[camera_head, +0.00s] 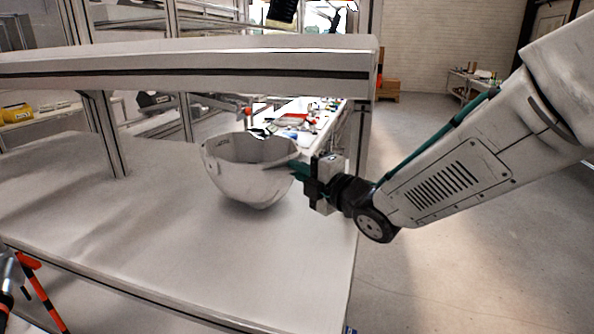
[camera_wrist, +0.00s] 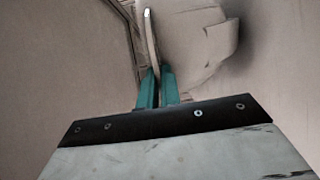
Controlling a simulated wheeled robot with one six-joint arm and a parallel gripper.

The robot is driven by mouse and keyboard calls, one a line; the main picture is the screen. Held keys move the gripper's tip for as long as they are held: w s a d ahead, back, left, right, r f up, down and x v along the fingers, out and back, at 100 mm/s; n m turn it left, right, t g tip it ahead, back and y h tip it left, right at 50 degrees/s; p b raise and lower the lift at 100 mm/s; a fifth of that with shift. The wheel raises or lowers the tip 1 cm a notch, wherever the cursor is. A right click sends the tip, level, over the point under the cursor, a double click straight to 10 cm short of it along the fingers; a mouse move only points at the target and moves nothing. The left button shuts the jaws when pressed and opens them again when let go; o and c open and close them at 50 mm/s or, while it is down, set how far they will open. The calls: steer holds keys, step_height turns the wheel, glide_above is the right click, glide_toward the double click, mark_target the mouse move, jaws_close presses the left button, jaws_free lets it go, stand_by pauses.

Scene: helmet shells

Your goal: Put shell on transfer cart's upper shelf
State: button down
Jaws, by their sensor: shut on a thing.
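A grey-white helmet shell (camera_head: 250,178) sits bowl-like, open side up, over a broad light grey lower surface (camera_head: 110,225). I cannot tell whether its underside touches that surface. My gripper (camera_head: 298,170) comes in from the right, with its green fingers shut on the shell's right rim. In the wrist view the fingers (camera_wrist: 158,88) pinch the shell's edge, and the shell (camera_wrist: 195,45) spreads beyond them to the right. A thick pale upper shelf (camera_head: 200,62) runs above the shell; its top is seen only edge-on. I cannot tell for sure whether this is the transfer cart.
Metal posts (camera_head: 107,135) hold up the upper shelf over the lower surface. A bench with tools (camera_head: 300,118) stands behind. An orange-red and black striped part (camera_head: 40,290) shows at the lower left. Open floor (camera_head: 450,270) lies to the right.

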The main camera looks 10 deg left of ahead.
steer(key=shift+f, duration=0.15)
steer(key=c, duration=1.6)
jaws_free()
steer(key=shift+s+a, duration=0.1)
steer(key=v, duration=1.2)
